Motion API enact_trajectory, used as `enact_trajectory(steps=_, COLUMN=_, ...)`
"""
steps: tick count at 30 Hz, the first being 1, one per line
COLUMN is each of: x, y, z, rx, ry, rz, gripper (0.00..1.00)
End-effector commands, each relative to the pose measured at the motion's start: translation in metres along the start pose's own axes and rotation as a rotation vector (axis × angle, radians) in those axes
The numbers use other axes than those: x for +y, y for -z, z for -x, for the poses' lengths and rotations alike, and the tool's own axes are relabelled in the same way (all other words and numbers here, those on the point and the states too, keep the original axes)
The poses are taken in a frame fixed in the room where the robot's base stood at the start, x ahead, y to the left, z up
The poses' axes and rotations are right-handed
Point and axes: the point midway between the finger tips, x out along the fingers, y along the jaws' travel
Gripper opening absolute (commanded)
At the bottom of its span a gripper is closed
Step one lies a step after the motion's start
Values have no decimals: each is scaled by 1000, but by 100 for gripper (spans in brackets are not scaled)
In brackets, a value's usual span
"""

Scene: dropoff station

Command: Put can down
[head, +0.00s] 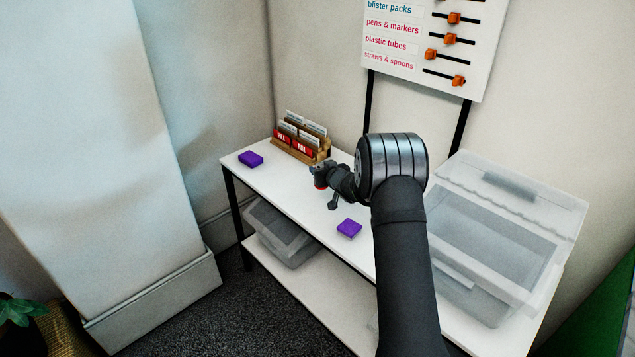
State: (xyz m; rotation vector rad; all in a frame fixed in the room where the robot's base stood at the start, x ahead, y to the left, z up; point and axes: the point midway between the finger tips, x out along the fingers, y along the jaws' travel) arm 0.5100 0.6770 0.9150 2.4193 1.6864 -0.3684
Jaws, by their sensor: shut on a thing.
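My gripper (326,188) is over the white table, left of the middle, at the end of my dark arm. It is shut on the can (320,187), of which only a small red part shows beside the dark fingers. The rest of the can is hidden by the gripper. I cannot tell whether the can touches the white tabletop (280,195) or hangs just above it.
A purple block (250,158) lies at the table's left end and another purple block (349,228) near the front edge. A wooden card rack (300,150) stands behind my gripper. A clear lidded bin (480,270) stands at right. A grey bin (280,232) sits below.

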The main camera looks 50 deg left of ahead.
Motion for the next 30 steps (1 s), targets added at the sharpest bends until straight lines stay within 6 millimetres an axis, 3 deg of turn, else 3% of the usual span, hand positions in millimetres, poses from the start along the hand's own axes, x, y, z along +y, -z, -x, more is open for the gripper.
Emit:
enact_trajectory(steps=3, x=-12, y=-7, z=-16, rx=0, ry=1, rz=0, gripper=25)
enact_trajectory(steps=8, x=-17, y=-11, z=-23, rx=-1, ry=-1, rz=0, gripper=25)
enact_trajectory(steps=17, x=-17, y=-46, z=-33, rx=-1, ry=-1, rz=0, gripper=25)
enact_trajectory(steps=28, x=-17, y=-50, z=-35, rx=0, ry=-1, rz=0, gripper=25)
enact_trajectory(steps=29, x=-17, y=-51, z=-35, rx=0, ry=-1, rz=0, gripper=48)
enact_trajectory(steps=30, x=-17, y=-50, z=-35, rx=0, ry=-1, rz=0, gripper=56)
